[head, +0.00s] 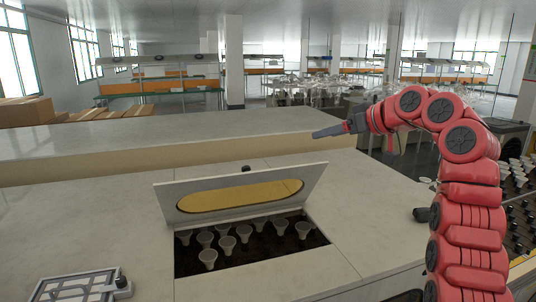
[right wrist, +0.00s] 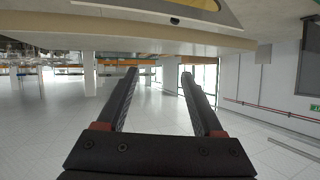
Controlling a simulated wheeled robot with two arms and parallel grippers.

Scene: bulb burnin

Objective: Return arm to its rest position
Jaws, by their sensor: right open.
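My right arm (head: 460,200) is red and rises along the right side of the head view, bending over to the left at the top. My right gripper (head: 325,132) is at its end, held in the air above the back right of the worktop and pointing left. In the right wrist view my right gripper (right wrist: 158,75) shows two dark fingers spread apart with nothing between them. My left gripper is not in view.
A lidded box (head: 240,200) set in the worktop stands open, with several white bulbs (head: 208,257) inside. A grey frame (head: 75,288) lies at the front left. More bulbs (head: 515,170) stand in a rack at the far right.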

